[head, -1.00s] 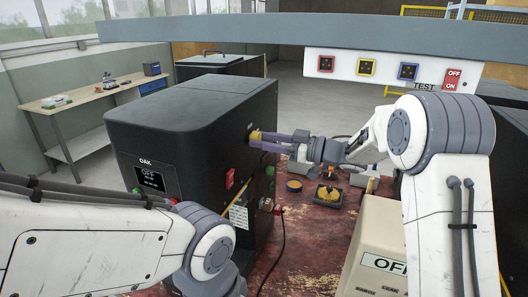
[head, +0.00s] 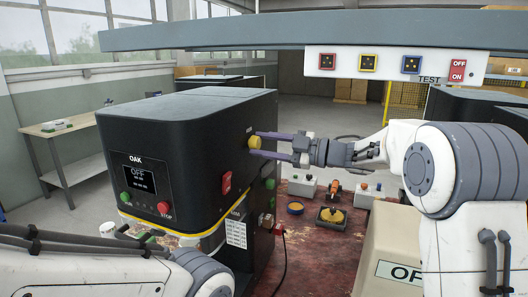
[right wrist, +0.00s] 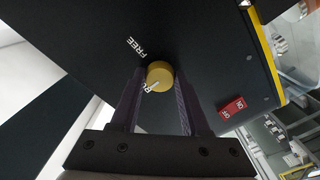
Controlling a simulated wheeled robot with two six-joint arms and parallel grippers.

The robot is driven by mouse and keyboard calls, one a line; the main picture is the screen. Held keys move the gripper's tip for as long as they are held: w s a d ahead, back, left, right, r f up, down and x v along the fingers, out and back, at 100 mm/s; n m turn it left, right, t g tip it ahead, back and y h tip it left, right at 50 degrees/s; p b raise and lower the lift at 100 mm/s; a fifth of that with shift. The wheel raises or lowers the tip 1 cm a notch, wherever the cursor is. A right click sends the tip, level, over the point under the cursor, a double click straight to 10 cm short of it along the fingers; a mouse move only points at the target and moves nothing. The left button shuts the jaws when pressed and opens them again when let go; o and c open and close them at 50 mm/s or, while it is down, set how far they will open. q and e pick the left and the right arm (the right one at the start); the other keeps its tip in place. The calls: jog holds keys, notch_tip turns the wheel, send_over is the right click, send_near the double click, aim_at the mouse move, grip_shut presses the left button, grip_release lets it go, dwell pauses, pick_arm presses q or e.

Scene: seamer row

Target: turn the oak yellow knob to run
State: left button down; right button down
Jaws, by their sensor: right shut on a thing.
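The oak yellow knob (head: 254,143) sits on the right-hand side face of the black machine marked OAK (head: 185,125). My right gripper (head: 262,143) reaches it from the right with its fingers around it. In the right wrist view the knob (right wrist: 160,75) lies between the fingertips of my right gripper (right wrist: 159,82). The word FREE is printed at its upper left. Partly hidden white lettering or a mark shows at its lower left edge; I cannot read the pointer surely. The machine's screen (head: 139,174) reads OFF.
A red switch (head: 226,183) is below the knob on the same face. A beige box (head: 400,250) is below my right arm. An overhead beam (head: 290,33) carries a switch panel.

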dwell(0.3)
jog(key=shift+c, duration=1.9)
grip_release()
jog(key=b+v, duration=0.2)
jog(key=v, duration=0.8)
jog(key=shift+d, duration=0.3)
jog(key=shift+s, duration=0.15)
